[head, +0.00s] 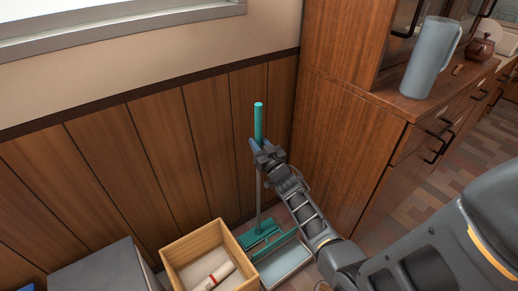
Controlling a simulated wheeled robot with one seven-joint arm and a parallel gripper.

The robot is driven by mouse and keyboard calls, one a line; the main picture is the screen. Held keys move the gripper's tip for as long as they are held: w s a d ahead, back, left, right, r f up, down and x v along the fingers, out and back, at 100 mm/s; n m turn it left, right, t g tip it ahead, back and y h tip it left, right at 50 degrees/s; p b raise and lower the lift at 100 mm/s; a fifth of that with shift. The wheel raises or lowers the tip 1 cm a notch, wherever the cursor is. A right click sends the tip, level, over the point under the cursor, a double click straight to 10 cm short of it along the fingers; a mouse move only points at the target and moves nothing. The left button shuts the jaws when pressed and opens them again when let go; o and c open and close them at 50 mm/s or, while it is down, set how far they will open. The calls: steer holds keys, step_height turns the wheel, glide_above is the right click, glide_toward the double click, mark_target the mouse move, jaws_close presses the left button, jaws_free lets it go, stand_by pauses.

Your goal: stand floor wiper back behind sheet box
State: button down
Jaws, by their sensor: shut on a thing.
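The floor wiper (259,189) has a teal upper handle, a thin grey shaft and a flat teal head (262,236) low near the floor. It is close to upright in the corner between the panelled wall and the wooden cabinet. My gripper (259,147) is shut on the wiper's handle, just below its teal top section. The sheet box is probably the shallow pale tray-like box (287,263) with a teal edge, in front of the wiper head. My arm covers part of its right side. I cannot tell if the head touches the floor.
An open wooden box (196,240) holding a white roll (212,276) stands left of the pale box. A grey box (100,272) is further left. The wooden cabinet (345,150) bounds the right; a tall grey pitcher (431,60) stands on its counter.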

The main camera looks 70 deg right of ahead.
steer(key=shift+f, duration=0.2)
steer(key=shift+f, duration=0.15)
steer(key=c, duration=0.8)
jaws_free()
